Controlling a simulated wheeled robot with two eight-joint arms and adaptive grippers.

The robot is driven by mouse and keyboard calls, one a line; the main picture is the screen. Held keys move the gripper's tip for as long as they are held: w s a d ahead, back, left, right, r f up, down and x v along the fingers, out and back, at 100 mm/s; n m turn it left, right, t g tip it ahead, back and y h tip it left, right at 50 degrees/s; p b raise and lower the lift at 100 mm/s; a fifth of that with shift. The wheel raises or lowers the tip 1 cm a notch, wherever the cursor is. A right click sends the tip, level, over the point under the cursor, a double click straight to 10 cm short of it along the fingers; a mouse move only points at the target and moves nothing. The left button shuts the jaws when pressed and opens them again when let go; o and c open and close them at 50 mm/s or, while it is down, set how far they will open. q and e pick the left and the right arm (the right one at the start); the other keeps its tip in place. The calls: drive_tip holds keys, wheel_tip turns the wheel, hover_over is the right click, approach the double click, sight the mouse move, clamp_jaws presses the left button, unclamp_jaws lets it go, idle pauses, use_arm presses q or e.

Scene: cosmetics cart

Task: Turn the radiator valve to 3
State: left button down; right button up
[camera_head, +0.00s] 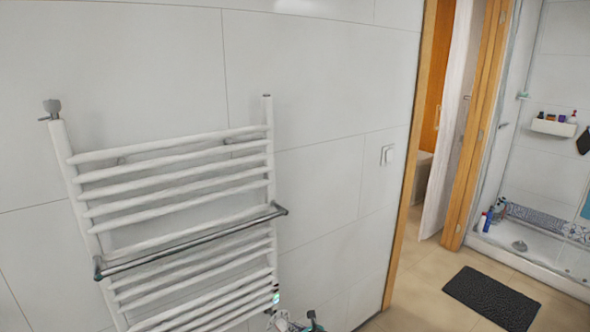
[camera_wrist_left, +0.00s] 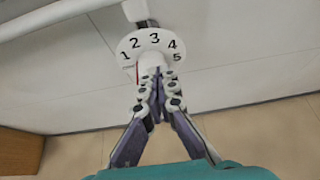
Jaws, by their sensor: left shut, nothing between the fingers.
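The radiator valve shows in the left wrist view as a white dial (camera_wrist_left: 146,49) with black numbers 1 to 5, the 3 at the top middle. A white fitting joins it to a pipe above. My left gripper (camera_wrist_left: 158,83) is shut and empty, its fingertips together just below the dial's centre. I cannot tell whether they touch it, and the fingers hide its lower part, so the setting is not readable. In the head view my left gripper (camera_head: 290,322) shows only partly at the bottom edge, by the radiator's lower right corner. My right gripper is not in view.
The white towel radiator (camera_head: 175,190) hangs on the tiled wall, with a metal bar (camera_head: 190,240) across its front. A light switch (camera_head: 387,155) and a wooden door frame (camera_head: 409,150) are to the right. A dark mat (camera_head: 490,298) lies on the floor before the shower.

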use_arm(q)
drive_tip(key=shift+d+r, duration=0.15)
drive_tip(key=shift+r, duration=0.2)
approach(286, 330)
drive_tip(key=shift+w+d+f, duration=0.3)
drive_tip(key=shift+w+f, duration=0.2)
drive_tip(key=shift+w+d+f, duration=0.3)
drive_tip(key=shift+w+f, duration=0.2)
drive_tip(key=shift+s+a, duration=0.1)
drive_tip(key=shift+w+a+f, duration=0.1)
drive_tip(key=shift+w+a, duration=0.45)
drive_tip(key=shift+a, duration=0.45)
drive_tip(key=shift+w+a, duration=0.55)
drive_tip(key=shift+a, duration=0.45)
drive_tip(key=shift+w+a+f, duration=0.1)
drive_tip(key=shift+w+a, duration=0.4)
drive_tip(key=shift+a, duration=0.5)
drive_tip(key=shift+d+f, duration=0.1)
drive_tip(key=shift+f, duration=0.1)
